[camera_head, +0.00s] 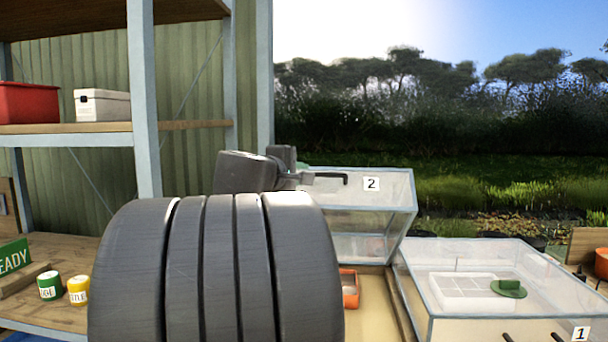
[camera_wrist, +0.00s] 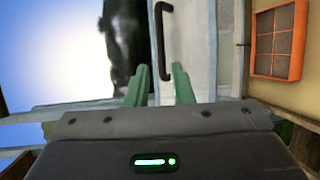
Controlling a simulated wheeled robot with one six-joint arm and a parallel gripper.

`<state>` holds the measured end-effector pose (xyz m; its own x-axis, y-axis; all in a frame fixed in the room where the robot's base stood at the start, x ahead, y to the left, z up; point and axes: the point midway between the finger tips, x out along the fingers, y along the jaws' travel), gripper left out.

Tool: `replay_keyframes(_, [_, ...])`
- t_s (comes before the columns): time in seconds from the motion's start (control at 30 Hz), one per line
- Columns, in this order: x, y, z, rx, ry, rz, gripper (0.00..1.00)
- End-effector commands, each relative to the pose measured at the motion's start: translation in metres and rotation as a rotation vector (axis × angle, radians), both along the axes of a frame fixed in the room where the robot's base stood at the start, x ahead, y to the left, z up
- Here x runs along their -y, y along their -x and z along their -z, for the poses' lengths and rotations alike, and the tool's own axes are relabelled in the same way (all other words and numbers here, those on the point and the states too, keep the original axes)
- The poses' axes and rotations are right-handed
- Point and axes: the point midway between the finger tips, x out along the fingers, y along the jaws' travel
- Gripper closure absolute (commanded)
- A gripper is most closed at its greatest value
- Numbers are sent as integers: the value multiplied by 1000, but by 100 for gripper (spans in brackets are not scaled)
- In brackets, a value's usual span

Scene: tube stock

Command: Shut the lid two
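Lid two (camera_head: 393,190) is a clear, pale-framed glass cover with a "2" label, raised and tilted over its base. Its black bar handle (camera_head: 332,176) shows on the panel. In the wrist view the handle (camera_wrist: 163,40) runs lengthwise, its lower end between the green fingertips of my gripper (camera_wrist: 161,78). The fingers are apart, with a gap on each side of the handle; I cannot tell whether they touch it. In the head view my arm hides much of the lid's left side and most of my gripper.
A clear case (camera_head: 470,258) labelled "1" stands at the right, with a white tray and a green item showing. An orange-framed tray (camera_wrist: 277,40) lies beside lid two. Shelving with a red bin (camera_head: 28,103) and a white box (camera_head: 102,106) stands at the left.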

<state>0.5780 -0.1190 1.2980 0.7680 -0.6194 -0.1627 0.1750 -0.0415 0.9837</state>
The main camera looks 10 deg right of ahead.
Motion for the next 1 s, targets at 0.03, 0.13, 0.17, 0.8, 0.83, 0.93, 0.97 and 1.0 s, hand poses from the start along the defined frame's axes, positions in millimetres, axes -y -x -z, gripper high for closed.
replay_keyframes(0.03, [8,-8,2,-3,0,5,79])
replay_keyframes(0.13, [22,-25,6,-3,-2,5,79])
replay_keyframes(0.17, [26,-30,7,-3,-2,5,79])
replay_keyframes(0.8, [71,-88,20,0,-3,0,79])
replay_keyframes(0.83, [72,-88,20,0,-3,0,79])
replay_keyframes(0.93, [71,-88,20,0,-3,0,79])
replay_keyframes(0.97, [71,-88,20,0,-3,0,79])
replay_keyframes(1.0, [71,-88,20,0,-3,0,81])
